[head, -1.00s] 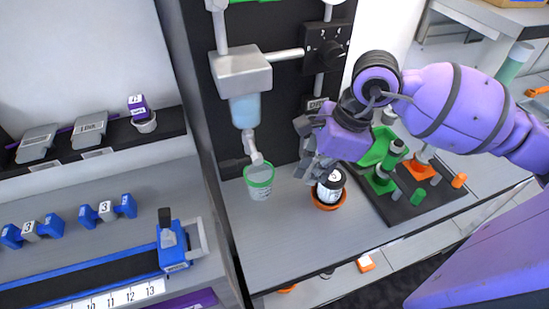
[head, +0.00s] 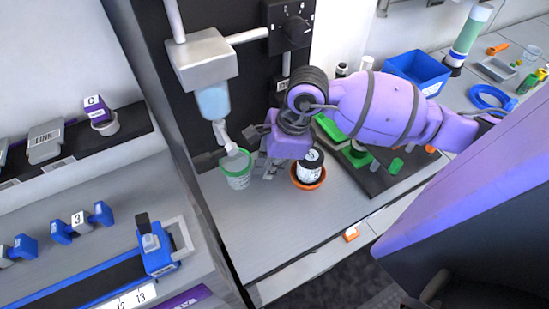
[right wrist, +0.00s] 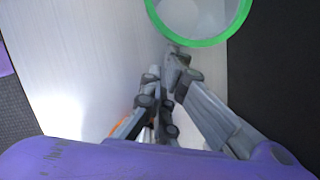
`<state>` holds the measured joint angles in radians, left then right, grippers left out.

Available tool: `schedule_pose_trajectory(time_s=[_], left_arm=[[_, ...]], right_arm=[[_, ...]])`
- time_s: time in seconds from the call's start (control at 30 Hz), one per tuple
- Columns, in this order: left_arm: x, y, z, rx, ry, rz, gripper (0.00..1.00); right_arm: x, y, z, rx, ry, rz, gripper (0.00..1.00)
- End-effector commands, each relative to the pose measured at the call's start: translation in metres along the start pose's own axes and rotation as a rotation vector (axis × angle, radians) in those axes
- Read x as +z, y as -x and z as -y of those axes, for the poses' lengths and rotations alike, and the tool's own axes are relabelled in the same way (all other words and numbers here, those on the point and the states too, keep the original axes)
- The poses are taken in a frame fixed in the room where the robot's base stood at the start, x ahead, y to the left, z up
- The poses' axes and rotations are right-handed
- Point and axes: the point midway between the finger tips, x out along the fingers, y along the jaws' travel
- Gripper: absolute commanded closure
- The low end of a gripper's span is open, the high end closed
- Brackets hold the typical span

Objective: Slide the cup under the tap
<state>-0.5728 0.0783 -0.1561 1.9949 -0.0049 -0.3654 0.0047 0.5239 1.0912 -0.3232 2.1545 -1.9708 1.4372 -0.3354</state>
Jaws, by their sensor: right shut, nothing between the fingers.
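The cup (head: 238,176) is whitish and translucent with a green rim, and stands upright on the grey worktop. The tap (head: 222,133) hangs from the grey box with a blue-tinted clear vessel; its spout end overlaps the cup's back rim in the head view. My right gripper (head: 267,172) is shut and empty, low beside the cup on its right. In the right wrist view the closed fingertips (right wrist: 171,62) are close to the cup's green rim (right wrist: 207,43); I cannot tell whether they touch. My left gripper is out of view.
The worktop in front of the cup is clear. A dark panel (head: 160,75) rises behind.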

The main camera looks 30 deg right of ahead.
Motion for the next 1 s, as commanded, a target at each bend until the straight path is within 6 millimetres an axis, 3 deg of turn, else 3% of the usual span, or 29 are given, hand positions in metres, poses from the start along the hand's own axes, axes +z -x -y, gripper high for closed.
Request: schedule_pose_trajectory(time_s=[0.43,0.7,1.0], left_arm=[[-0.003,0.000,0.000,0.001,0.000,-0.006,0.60],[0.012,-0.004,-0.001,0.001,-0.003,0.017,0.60],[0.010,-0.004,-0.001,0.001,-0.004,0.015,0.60]], right_arm=[[0.000,-0.006,0.000,0.000,0.001,-0.001,1.00],[0.019,-0.013,0.000,0.001,0.003,-0.001,1.00],[0.020,-0.012,0.000,0.000,0.000,-0.001,1.00]])
